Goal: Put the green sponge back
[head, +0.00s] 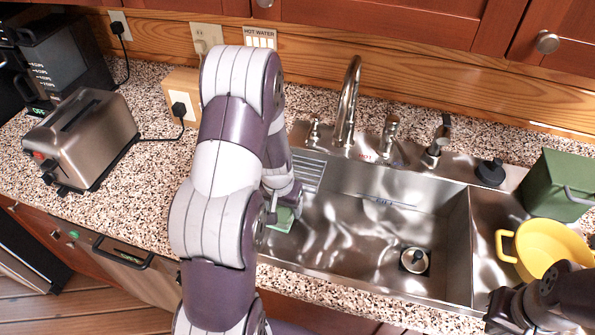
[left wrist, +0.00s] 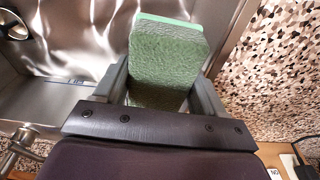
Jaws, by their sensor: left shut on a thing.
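The green sponge (head: 281,219) is at the left end of the steel sink (head: 340,235) in the head view, partly hidden by my left arm. My left gripper (head: 285,205) is shut on it from above. In the left wrist view the sponge (left wrist: 168,55) stands out between the two fingers of the left gripper (left wrist: 160,92), with the sink on the left and the speckled counter on the right. Whether the sponge touches anything below is hidden. My right gripper (head: 512,312) is at the bottom right, and its fingers are not clear.
A ribbed steel rack (head: 308,172) lies at the sink's left end. The curved faucet (head: 348,105) and its handles stand behind the basin. A yellow pot (head: 545,245) and green box (head: 556,187) are on the right. A toaster (head: 82,140) is on the left counter.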

